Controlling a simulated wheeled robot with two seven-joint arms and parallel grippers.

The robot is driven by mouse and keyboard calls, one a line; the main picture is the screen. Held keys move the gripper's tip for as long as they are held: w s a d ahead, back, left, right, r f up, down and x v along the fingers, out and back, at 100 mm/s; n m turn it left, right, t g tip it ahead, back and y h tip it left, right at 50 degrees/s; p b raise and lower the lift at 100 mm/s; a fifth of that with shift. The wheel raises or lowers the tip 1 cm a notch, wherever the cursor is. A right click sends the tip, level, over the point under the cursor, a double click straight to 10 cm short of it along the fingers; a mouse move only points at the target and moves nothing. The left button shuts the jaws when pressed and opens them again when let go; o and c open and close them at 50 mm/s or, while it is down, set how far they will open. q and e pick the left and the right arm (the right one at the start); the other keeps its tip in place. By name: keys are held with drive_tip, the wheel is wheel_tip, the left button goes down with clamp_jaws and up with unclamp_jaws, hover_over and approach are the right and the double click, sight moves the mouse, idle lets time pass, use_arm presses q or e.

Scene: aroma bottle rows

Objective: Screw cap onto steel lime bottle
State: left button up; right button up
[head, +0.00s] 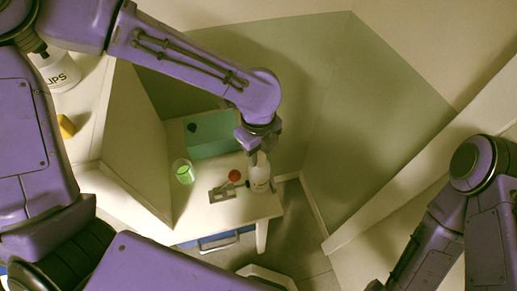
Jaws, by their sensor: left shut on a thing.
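A pale, whitish bottle (260,182) stands at the right end of the small white table. My left gripper (257,159) reaches down from above and is shut at the top of this bottle. The fingers hide the bottle's mouth, so I cannot tell whether a cap is there. A clear glass vessel with bright lime-green contents (184,171) stands at the left of the table. A red round thing (234,175) is just left of the pale bottle, by a grey metal piece (222,192). My right arm is at the lower right; its gripper does not show.
A green box or panel (213,134) stands at the back of the table (205,212), with a small dark thing by its left corner. A pale partition (150,150) rises on the left. A white lettered container (58,72) and a yellow thing (66,126) are further left.

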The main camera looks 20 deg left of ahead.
use_arm(q)
drive_tip(key=shift+f, duration=0.4)
idle(0.8)
drive_tip(key=o, duration=1.1)
drive_tip(key=shift+c, duration=0.2)
drive_tip(key=shift+r+p, duration=0.1)
drive_tip(key=shift+p, duration=0.2)
drive_tip(key=shift+c, duration=0.3)
wheel_tip(320, 180, up, 7)
drive_tip(key=p, duration=0.8)
